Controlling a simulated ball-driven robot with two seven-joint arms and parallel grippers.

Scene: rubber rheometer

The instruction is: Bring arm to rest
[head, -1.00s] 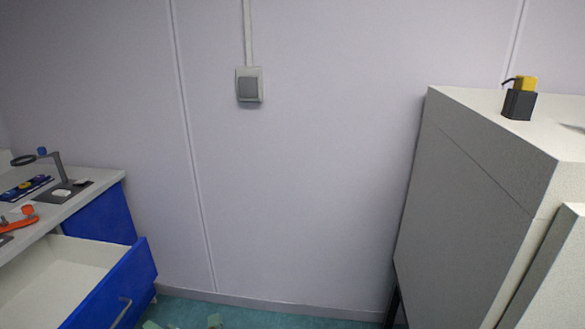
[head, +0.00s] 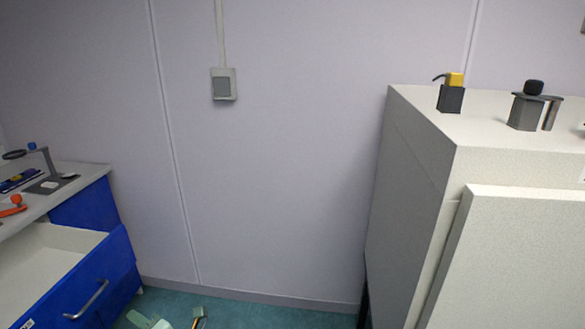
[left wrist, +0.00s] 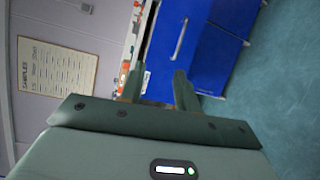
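My left gripper (head: 165,322) shows only in part at the bottom edge of the head view, pale green above the teal floor. In the left wrist view my left gripper (left wrist: 159,82) has its two dark fingers apart with nothing between them. Past the fingertips are blue drawer fronts (left wrist: 185,45), with free space between. My right gripper is in neither view.
A blue drawer (head: 85,285) stands open under the bench (head: 75,185) at left. A large light grey cabinet (head: 415,190) fills the right, with small devices on top. The teal floor (head: 250,315) by the wall is clear. A posted sheet (left wrist: 55,68) shows in the wrist view.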

